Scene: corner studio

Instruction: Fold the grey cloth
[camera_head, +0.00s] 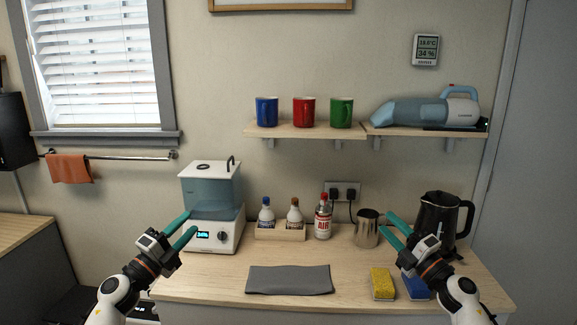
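The grey cloth (290,280) lies flat on the front middle of the wooden counter (215,285), as a wide dark rectangle. My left gripper (190,227) is open and empty, up and to the left of the cloth, in front of the white appliance. My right gripper (393,229) is open and empty, up and to the right of the cloth, near the metal pitcher. Neither gripper touches the cloth.
A white appliance with a blue tank (213,190) stands at the back left. A bottle tray (280,235), a red-capped bottle (323,222), a metal pitcher (366,232) and a black kettle (437,215) stand behind. A yellow sponge (382,282) and blue sponge (415,287) lie right of the cloth.

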